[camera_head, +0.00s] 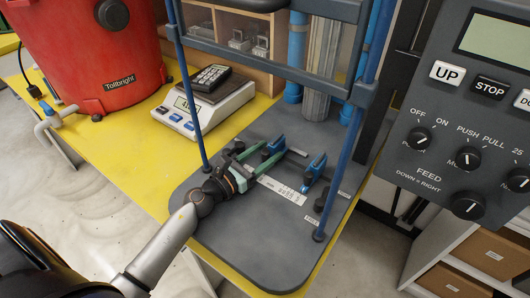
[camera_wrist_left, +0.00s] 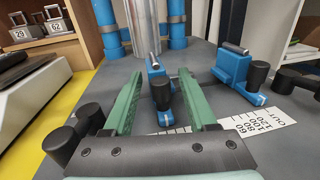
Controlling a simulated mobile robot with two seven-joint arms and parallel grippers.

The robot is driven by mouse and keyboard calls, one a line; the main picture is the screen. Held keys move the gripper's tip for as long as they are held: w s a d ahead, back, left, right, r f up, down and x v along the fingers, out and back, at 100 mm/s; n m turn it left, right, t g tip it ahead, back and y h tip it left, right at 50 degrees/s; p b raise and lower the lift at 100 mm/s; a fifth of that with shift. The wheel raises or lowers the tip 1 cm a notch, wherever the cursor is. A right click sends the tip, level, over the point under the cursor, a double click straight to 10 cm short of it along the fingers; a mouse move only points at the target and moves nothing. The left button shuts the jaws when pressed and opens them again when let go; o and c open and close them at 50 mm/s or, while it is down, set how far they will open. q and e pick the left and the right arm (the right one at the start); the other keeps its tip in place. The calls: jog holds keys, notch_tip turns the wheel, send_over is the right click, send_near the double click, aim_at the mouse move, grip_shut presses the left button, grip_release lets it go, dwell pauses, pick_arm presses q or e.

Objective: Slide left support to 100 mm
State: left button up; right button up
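The left support (camera_head: 273,147) is a blue block on the dark grey bed, with a black knob facing my gripper; it also shows in the left wrist view (camera_wrist_left: 155,72). My left gripper (camera_head: 264,158) is open, its green fingers pointing at this support. In the left wrist view, the open fingers (camera_wrist_left: 160,80) lie on either side of the support and its knob; I see no clear contact. The support's exact reading is hidden. My right gripper is not in view.
A similar blue support (camera_head: 315,172) stands to the right. Blue frame posts (camera_head: 190,85) rise around the bed, with black knobs (camera_wrist_left: 75,130) near their feet. A scale (camera_head: 205,105) and red vacuum (camera_head: 95,50) stand left; a control panel (camera_head: 465,120) is at right.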

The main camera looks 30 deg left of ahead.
pick_arm(q)
jog(key=b+v, duration=0.3)
jog(key=v, duration=0.8)
jog(key=shift+s+a+f, duration=0.1)
jog(key=shift+s+f, duration=0.05)
jog(key=shift+s+a+b, duration=0.15)
jog(key=shift+s+b, duration=0.2)
jog(key=shift+s, duration=0.2)
